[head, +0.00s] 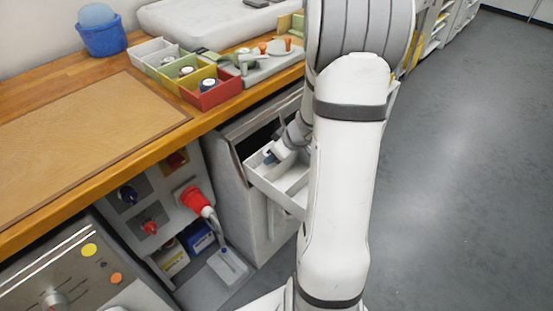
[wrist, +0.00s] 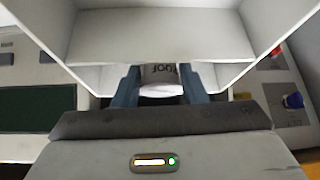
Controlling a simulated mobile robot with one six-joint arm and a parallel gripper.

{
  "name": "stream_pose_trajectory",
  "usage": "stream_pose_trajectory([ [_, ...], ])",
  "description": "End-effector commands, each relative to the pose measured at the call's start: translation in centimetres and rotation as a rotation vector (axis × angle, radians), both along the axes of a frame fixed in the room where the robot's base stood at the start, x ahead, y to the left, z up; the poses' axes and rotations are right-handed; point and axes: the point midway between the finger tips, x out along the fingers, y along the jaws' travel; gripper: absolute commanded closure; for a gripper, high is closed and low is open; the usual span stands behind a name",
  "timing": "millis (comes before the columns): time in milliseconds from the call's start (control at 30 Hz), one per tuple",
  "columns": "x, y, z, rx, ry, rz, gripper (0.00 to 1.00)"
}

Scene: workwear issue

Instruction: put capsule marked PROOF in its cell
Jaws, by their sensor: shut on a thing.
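My gripper (wrist: 161,76) is shut on a white capsule (wrist: 160,90), which sits between its two blue-grey fingers in the wrist view. Part of its dark lettering shows upside down, with letters like "OO"; the full word cannot be read. In the head view, my gripper (head: 270,156) is low at a white divided tray (head: 277,197) beside the bench, its fingers within the tray's far left compartment. The tray's walls (wrist: 160,48) surround the fingers in the wrist view. The capsule is hidden in the head view, and whether it touches the tray floor cannot be told.
On the bench, a row of bins, among them a green one (head: 153,72) and a red one (head: 213,98), holds round-topped items. A brown mat (head: 80,125) and a blue tub (head: 101,38) are also there. A red plug (head: 194,200) juts out below. The right floor is clear.

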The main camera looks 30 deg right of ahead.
Motion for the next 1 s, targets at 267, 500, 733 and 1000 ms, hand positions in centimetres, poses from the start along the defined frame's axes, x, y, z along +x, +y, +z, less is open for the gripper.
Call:
stream_pose_trajectory([
  [267, 0.0, 0.0, -0.3, -0.001, 0.000, 0.002, 0.84],
  [500, 0.0, 0.1, -1.0, 0.000, 0.000, 0.001, 0.84],
  [733, 0.0, 0.1, -1.5, 0.000, 0.000, 0.002, 0.84],
  [1000, 0.1, 0.1, -1.5, 0.000, 0.000, 0.002, 0.43],
])
